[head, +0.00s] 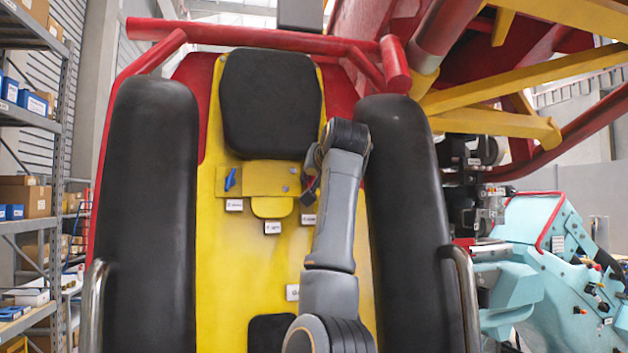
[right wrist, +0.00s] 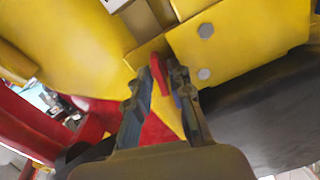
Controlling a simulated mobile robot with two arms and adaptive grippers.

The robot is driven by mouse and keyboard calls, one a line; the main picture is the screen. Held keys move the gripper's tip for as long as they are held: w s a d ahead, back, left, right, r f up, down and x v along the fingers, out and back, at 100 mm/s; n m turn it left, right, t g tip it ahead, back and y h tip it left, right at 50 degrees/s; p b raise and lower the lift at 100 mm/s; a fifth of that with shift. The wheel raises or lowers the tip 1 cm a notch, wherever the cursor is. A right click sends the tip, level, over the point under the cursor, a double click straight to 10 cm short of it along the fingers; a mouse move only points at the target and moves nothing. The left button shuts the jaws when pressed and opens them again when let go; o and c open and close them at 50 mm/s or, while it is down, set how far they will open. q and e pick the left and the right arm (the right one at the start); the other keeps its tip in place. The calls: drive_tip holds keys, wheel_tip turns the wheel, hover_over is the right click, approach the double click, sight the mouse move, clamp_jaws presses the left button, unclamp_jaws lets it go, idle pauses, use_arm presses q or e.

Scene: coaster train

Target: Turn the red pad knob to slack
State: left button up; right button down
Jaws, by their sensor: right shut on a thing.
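The red pad knob (right wrist: 157,68) shows in the right wrist view between the fingertips of my right gripper (right wrist: 162,85), which is shut on it. The knob sits by the edge of a yellow plate with grey bolts. In the head view my right gripper (head: 311,190) reaches the right side of the yellow panel (head: 258,180) below the black headrest, and my arm hides part of it. The knob is mostly hidden there, so I cannot read its setting. My left gripper is not in view.
A blue knob (head: 230,179) sits on the panel's left side. Small white labels (head: 272,227) lie below the panel. Black padded bolsters (head: 150,190) flank the yellow seat back. Shelving (head: 30,130) stands at left, a turquoise machine (head: 550,260) at right.

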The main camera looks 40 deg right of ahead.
drive_tip(key=shift+r, duration=0.15)
drive_tip(key=c, duration=1.5)
unclamp_jaws()
drive_tip(key=shift+o, duration=0.2)
drive_tip(key=v, duration=1.1)
drive_tip(key=shift+s+a, duration=0.2)
drive_tip(key=shift+s, duration=0.15)
